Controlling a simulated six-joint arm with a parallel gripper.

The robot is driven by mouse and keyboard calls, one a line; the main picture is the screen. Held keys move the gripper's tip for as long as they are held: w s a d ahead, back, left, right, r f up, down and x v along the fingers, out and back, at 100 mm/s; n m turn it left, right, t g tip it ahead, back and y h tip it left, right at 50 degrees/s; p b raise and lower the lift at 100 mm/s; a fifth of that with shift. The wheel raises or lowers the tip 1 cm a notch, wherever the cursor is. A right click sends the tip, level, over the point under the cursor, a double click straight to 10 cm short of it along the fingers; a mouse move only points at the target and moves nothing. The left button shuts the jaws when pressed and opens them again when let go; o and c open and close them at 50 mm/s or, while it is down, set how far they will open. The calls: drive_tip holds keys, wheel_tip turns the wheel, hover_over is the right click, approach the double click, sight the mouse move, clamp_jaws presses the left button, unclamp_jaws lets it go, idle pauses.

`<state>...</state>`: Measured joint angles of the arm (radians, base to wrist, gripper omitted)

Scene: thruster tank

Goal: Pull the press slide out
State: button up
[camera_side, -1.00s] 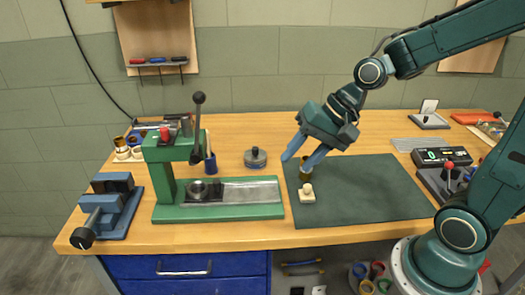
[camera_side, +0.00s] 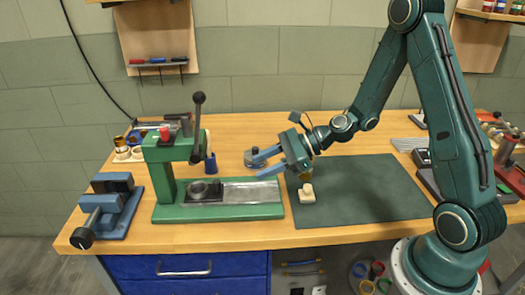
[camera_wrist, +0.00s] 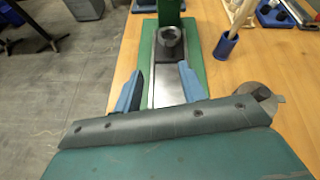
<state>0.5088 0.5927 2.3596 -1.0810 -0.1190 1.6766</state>
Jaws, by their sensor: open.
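The green press (camera_side: 165,180) stands left of centre on the bench, its black-knobbed lever raised. Its flat grey metal slide (camera_side: 245,192) lies along the green base. A dark round ring (camera_side: 206,188) sits at the slide's left end, near the press column. My gripper (camera_side: 256,165) is open and empty, above and behind the slide's right end, with its blue fingers pointing left. In the wrist view the slide (camera_wrist: 165,92) shows between my two spread fingers (camera_wrist: 160,75), and the ring (camera_wrist: 170,42) is beyond them. The slide's near end is hidden behind my gripper body.
A round grey weight (camera_side: 251,158) is close to my fingers. A blue cup (camera_side: 211,165) stands behind the press and a blue vise (camera_side: 110,208) is at left. The mat's right part is clear.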

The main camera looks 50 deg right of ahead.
sight(219, 181)
drive_tip(key=shift+w+d+f+m+t, duration=0.25)
drive_tip(key=shift+d+m, duration=0.05)
drive_tip(key=shift+m, duration=0.3)
drive_tip(key=shift+w+d+f+m+t, duration=0.2)
drive_tip(key=shift+d+f+m+t, duration=0.05)
drive_tip(key=shift+m, duration=0.35)
drive_tip(key=shift+w+a, duration=0.1)
drive_tip(key=shift+x, duration=6.8)
clamp_jaws()
